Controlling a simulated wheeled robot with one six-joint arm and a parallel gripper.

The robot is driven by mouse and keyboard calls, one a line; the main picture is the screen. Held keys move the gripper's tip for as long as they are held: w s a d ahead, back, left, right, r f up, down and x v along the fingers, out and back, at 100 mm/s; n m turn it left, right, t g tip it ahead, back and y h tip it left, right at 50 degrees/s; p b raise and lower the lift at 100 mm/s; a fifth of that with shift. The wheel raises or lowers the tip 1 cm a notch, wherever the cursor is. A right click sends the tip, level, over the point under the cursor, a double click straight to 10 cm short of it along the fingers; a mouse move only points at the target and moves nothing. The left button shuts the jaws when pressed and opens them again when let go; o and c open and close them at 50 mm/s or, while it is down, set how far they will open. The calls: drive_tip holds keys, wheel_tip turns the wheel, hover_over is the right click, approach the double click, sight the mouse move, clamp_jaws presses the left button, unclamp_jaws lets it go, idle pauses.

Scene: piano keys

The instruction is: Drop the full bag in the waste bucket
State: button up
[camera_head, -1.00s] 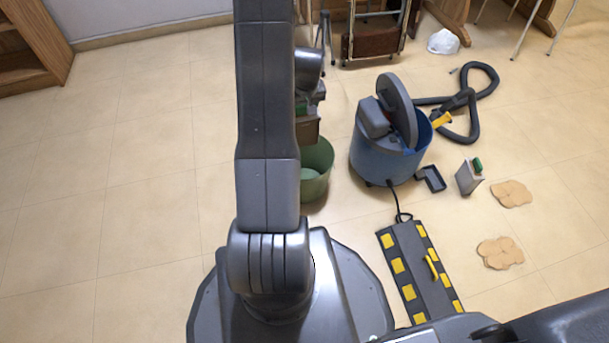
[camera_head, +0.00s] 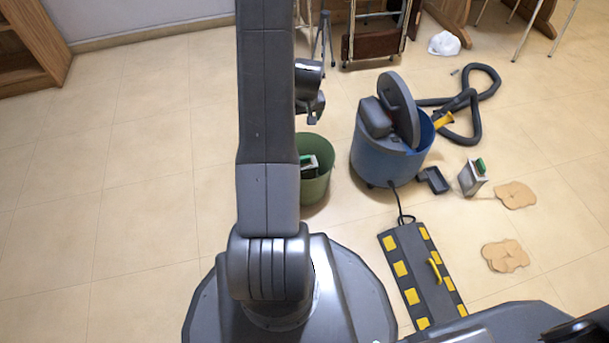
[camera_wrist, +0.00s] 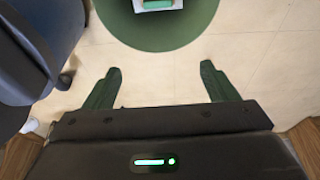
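The full bag (camera_head: 309,164), a greyish box-like bag with a green top, sits inside the green waste bucket (camera_head: 316,190). My arm hides the bucket's left side. In the wrist view the bucket (camera_wrist: 162,38) is at the top edge, with part of the bag (camera_wrist: 158,5) inside it. My gripper (camera_wrist: 161,69) is open, with its two fingers apart and nothing between them. In the head view my gripper (camera_head: 311,115) is above and behind the bucket, apart from the bag, and partly hidden by my arm.
A blue vacuum (camera_head: 375,160) with its lid tilted up stands right of the bucket. A similar green-topped bag (camera_head: 470,179) stands on the floor, near a dark tray (camera_head: 433,180) and brown stains (camera_head: 515,194). A hose (camera_head: 478,120) lies behind. The left floor is clear.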

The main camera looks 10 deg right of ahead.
drive_tip(key=p+v, duration=0.5)
drive_tip(key=v, duration=0.8)
drive_tip(key=shift+r, duration=0.4)
drive_tip(key=shift+f, duration=0.1)
drive_tip(key=b+x, duration=0.2)
drive_tip(key=x, duration=0.8)
drive_tip(key=shift+w+b, duration=0.3)
drive_tip(key=shift+w, duration=0.1)
